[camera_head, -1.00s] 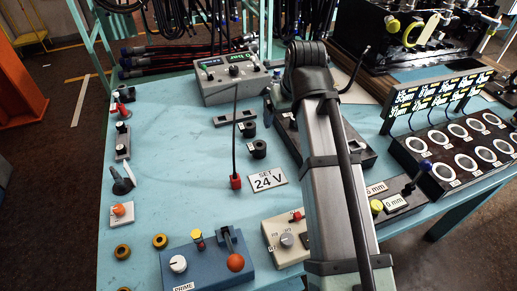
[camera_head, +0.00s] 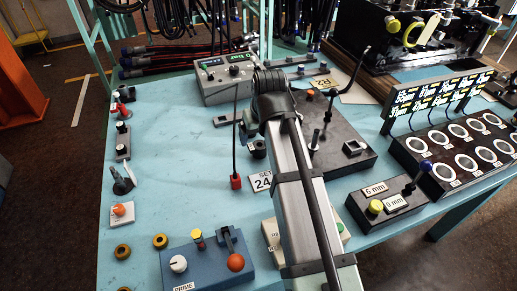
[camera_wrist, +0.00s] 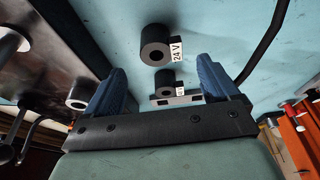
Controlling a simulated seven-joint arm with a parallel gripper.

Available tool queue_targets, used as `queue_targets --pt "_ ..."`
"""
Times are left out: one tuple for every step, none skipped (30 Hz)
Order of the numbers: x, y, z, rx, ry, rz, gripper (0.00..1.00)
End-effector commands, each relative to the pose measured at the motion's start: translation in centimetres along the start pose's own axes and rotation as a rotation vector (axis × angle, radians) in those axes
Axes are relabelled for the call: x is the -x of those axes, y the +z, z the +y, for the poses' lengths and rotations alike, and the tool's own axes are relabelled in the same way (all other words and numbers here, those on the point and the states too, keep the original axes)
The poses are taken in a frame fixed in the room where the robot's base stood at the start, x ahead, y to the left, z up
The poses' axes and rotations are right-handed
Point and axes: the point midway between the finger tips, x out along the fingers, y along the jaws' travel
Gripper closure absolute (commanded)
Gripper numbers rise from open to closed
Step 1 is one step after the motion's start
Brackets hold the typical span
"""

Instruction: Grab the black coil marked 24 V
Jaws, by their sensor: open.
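The black coil marked 24 V (camera_wrist: 155,45) lies on the blue bench in the wrist view, hollow end facing the camera, with a white 24 V label on its side. In the head view the nearer coil (camera_head: 258,150) shows just left of my arm, partly covered. A second, smaller-looking black coil (camera_wrist: 165,79) with a hard-to-read label shows between my fingers in the wrist view. My gripper (camera_wrist: 161,66) is open and empty, its two blue fingers apart; the 24 V coil appears beyond the fingertips.
A dark block with levers (camera_head: 345,150) is at right. The bench's left middle is clear.

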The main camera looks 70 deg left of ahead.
Motion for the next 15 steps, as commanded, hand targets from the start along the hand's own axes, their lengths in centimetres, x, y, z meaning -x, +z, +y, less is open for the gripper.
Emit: queue_targets --pt "-0.3 0.0 0.0 0.000 0.000 0.000 0.12" --pt "-0.4 0.0 0.0 0.000 0.000 0.000 0.12" --pt "-0.4 0.0 0.0 0.000 0.000 0.001 0.12" --pt "-0.5 0.0 0.0 0.000 0.000 0.001 0.12" --pt "-0.6 0.0 0.0 0.000 0.000 0.001 0.12" --pt "-0.7 0.0 0.0 0.000 0.000 0.001 0.12" --pt "-0.8 0.1 0.0 0.000 0.000 0.001 0.12" --pt "-0.9 0.1 -0.1 0.000 0.000 0.001 0.12" --pt "-1.2 0.1 -0.1 0.000 0.000 0.001 0.12" --pt "-1.5 0.2 -0.1 0.000 0.000 0.001 0.12" --pt "-1.8 0.3 -0.1 0.000 0.000 0.000 0.12" --pt "-2.2 0.4 -0.2 0.000 0.000 -0.001 0.12" --pt "-2.6 0.5 -0.2 0.000 0.000 -0.001 0.12" --pt "-3.0 0.5 -0.3 0.000 0.000 -0.001 0.12" --pt "-3.5 0.6 -0.3 0.000 0.000 0.000 0.12"
